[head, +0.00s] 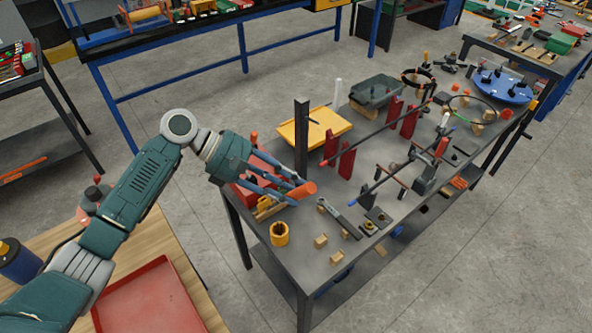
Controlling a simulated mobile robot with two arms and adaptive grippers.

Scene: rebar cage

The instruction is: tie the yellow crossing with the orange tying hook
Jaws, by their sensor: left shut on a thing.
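My left gripper (288,190) reaches in from the left over the near left part of the grey workbench (290,275). It is shut on an orange cylindrical handle, which looks like the orange tying hook (304,190). The rest of the hook is hidden or too small to make out. Dark rebars (378,133) lie across red upright stands (346,160) to the right of the gripper, apart from it. I cannot make out a yellow crossing among the bars. My right gripper is not in view.
A dark post (301,140) stands just behind the gripper, with a yellow tray (325,122) beyond it. A yellow cup (279,235) and small wooden blocks (336,257) are near the front edge. A blue disc (503,87) is at the far end. A red tray (150,297) lies lower left.

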